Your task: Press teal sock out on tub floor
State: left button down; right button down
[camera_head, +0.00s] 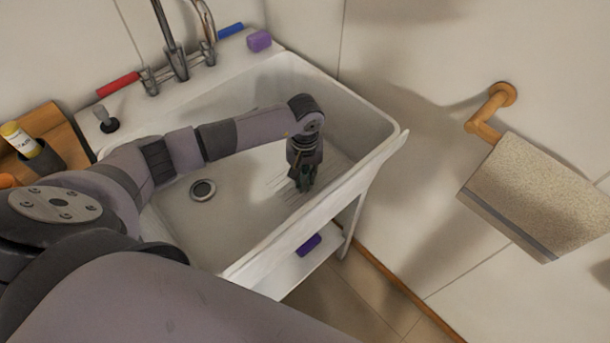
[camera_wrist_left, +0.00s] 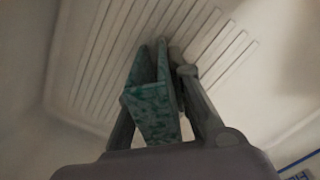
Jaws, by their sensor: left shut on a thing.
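My left gripper (camera_head: 304,180) reaches down into the white tub (camera_head: 190,248), over the right part of its floor. The teal sock (camera_wrist_left: 150,107) is between its fingers in the left wrist view, a mottled green folded piece. The left gripper's fingers (camera_wrist_left: 168,95) are shut on it. In the head view only a small dark green bit of the sock shows at the fingertips, low at the ribbed tub floor. I cannot tell whether the sock touches the floor. My right gripper is not in view.
The drain (camera_head: 203,189) lies left of the gripper. A faucet (camera_head: 176,62), a red bar (camera_head: 118,84), a blue bar (camera_head: 230,30) and a purple block (camera_head: 259,41) are on the back ledge. A beige towel (camera_head: 540,195) hangs at right. A purple item (camera_head: 309,244) lies on the shelf below.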

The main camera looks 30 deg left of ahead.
pick_arm(q)
jog(key=shift+b, duration=1.1)
dwell(3.1)
jog(key=shift+s+f+b, duration=0.15)
jog(key=shift+f+b, duration=0.05)
jog(key=shift+b, duration=0.4)
dwell(1.0)
jog(key=r+p, duration=0.1)
jog(key=r, duration=0.2)
jog(key=r+p, duration=0.2)
jog(key=r, duration=0.1)
jog(key=shift+w+r, duration=0.2)
jog(key=shift+r, duration=0.05)
jog(key=shift+r+p, duration=2.25)
jog(key=shift+r, duration=2.15)
